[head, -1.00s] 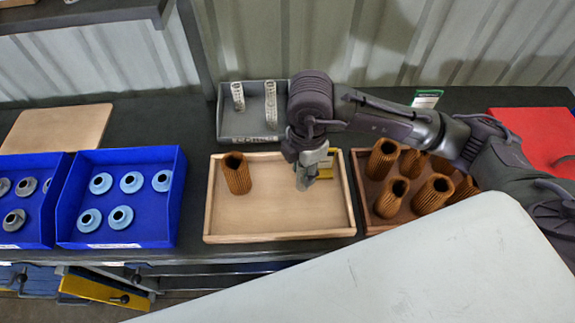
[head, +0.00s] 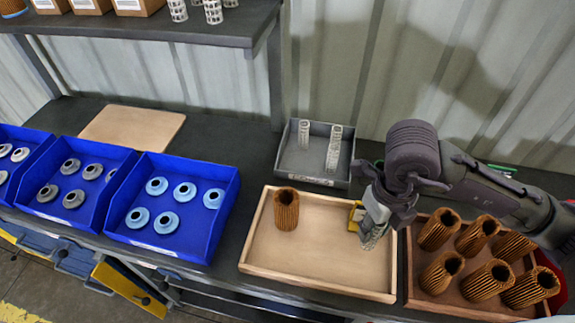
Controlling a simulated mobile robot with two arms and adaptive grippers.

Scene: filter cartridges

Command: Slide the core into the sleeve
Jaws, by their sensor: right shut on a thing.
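My right gripper (head: 374,222) is shut on a pale perforated core (head: 371,239), over the right part of the light wooden tray (head: 318,272). The fingers hide the core's upper part. A brown pleated sleeve (head: 286,212) stands upright in the tray's back left, open at the top. It is empty as far as I can tell, and the held core is apart from it, to its right. A small yellow-edged block (head: 356,216) sits in the tray just left of the gripper. My left gripper is not in view.
A grey bin (head: 312,178) behind holds two perforated cores. A brown tray (head: 428,299) at right holds several sleeves. Blue bins (head: 200,246) with blue and grey caps stand at left, a wooden board (head: 132,128) behind them. A shelf (head: 150,27) hangs above at back left.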

